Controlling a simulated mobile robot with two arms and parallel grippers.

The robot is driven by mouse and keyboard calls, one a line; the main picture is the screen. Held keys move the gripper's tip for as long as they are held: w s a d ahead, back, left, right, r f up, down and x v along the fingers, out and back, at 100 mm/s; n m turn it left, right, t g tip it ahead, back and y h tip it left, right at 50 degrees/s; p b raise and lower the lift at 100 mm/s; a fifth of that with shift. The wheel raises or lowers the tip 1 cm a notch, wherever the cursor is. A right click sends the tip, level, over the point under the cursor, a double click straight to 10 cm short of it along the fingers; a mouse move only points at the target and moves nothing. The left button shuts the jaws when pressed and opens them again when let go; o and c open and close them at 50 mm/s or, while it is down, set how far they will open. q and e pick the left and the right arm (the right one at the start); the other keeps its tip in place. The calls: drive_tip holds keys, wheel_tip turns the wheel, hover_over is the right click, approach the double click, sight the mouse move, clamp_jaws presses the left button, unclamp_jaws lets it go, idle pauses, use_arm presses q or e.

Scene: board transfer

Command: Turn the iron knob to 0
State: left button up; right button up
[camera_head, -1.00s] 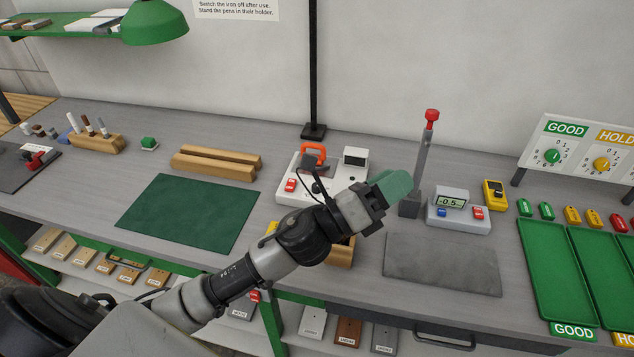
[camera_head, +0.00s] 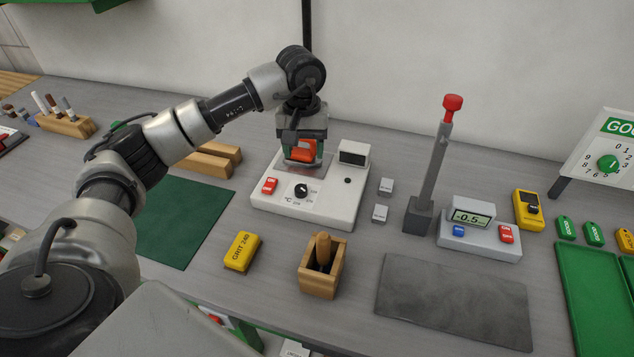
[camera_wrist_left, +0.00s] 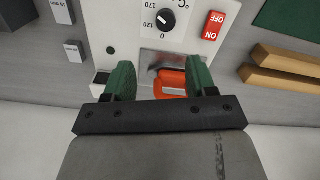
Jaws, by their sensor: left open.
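The iron's white station (camera_head: 336,208) stands on the bench in the head view. Its black knob (camera_head: 301,190) is on the front face by a °C dial; it also shows in the wrist view (camera_wrist_left: 165,18), with 0, 120 and 170 marked around it. I cannot read its pointer for sure. A red ON/OFF switch (camera_head: 269,186) sits left of the knob. My left gripper (camera_wrist_left: 161,78) is open and points down over the back of the station, behind the knob. An orange handle (camera_wrist_left: 172,80) lies between and below its green fingers, not visibly gripped. My right gripper is out of view.
A wooden box (camera_head: 320,281) and a yellow grit block (camera_head: 242,251) stand in front of the station. Small grey blocks (camera_head: 386,186) and a red-topped post (camera_head: 430,170) are to its right. Wooden bars (camera_head: 208,161) lie to its left.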

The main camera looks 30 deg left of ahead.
sight(301, 187)
use_arm(q)
drive_tip(key=shift+s+a+f+p, duration=0.1)
drive_tip(key=shift+s+f+p, duration=0.45)
drive_tip(key=shift+s, duration=0.55)
wheel_tip(301, 187, down, 3)
drive_tip(key=shift+f+p, duration=0.2)
drive_tip(key=shift+p, duration=0.1)
drive_tip(key=shift+w+f, duration=0.2)
drive_tip(key=shift+f, duration=0.75)
wheel_tip(301, 187, down, 3)
drive_tip(key=shift+f+p, duration=0.1)
drive_tip(key=shift+p, duration=0.4)
drive_tip(key=shift+w+f, duration=0.1)
drive_tip(key=shift+c, duration=0.9)
drive_tip(key=c, duration=0.5)
drive_tip(key=shift+c, duration=1.2)
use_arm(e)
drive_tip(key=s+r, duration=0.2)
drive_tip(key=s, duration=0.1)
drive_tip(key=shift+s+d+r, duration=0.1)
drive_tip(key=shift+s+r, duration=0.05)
